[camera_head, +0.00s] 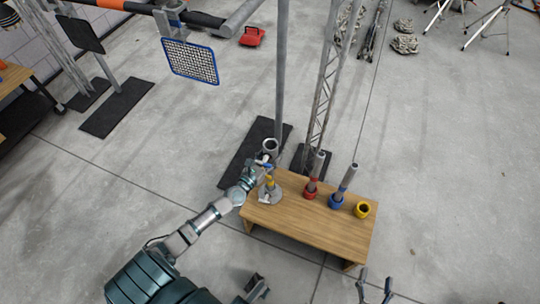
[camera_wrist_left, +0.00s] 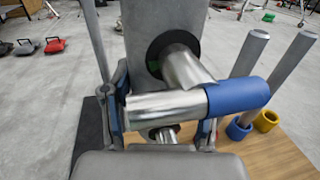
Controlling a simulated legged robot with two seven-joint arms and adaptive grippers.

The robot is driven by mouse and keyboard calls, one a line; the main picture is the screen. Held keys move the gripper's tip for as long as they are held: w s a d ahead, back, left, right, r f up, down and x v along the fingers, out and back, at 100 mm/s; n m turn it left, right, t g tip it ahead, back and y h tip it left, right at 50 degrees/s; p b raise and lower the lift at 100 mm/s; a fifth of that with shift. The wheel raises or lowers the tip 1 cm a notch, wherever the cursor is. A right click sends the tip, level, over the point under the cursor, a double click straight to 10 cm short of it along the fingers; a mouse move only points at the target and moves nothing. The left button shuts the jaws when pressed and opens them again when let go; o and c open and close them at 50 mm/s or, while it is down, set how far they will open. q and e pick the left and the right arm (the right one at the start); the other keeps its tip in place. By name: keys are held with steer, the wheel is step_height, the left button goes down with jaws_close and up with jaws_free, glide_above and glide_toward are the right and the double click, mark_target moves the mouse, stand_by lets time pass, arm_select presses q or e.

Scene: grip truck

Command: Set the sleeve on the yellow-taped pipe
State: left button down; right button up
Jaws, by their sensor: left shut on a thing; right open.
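My left gripper (camera_wrist_left: 160,120) is shut on the sleeve, a thick grey tube (camera_wrist_left: 160,15). A shiny metal cross-bar (camera_wrist_left: 165,106) with a blue end (camera_wrist_left: 240,95) sticks out of its side. In the head view the sleeve's open round top (camera_head: 271,145) shows over the left end of the table. The yellow-taped pipe (camera_head: 270,183) stands on a round grey base just below the sleeve. I cannot tell whether the pipe's top is inside the sleeve. My right gripper (camera_head: 375,286) is open and empty at the bottom edge, away from the table.
A tall pole (camera_head: 281,75) and a lattice mast (camera_head: 323,90) stand behind. The table's front is clear.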

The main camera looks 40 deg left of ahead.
steer(key=shift+r, duration=0.2)
arm_select(q)
steer(key=shift+f+b, duration=0.45)
steer(key=shift+f, duration=0.15)
arm_select(e)
steer(key=shift+w+a+r+t+y, duration=0.15)
steer(key=shift+r+t, duration=0.45)
steer(key=shift+r, duration=0.1)
steer(key=shift+w+a+r+t+y, duration=0.1)
steer(key=shift+r+t+y, duration=0.05)
steer(key=shift+r+t, duration=0.5)
steer(key=shift+r, duration=0.1)
arm_select(q)
steer(key=shift+f+b, duration=0.15)
steer(key=shift+b, duration=0.15)
arm_select(e)
steer(key=shift+s, duration=0.1)
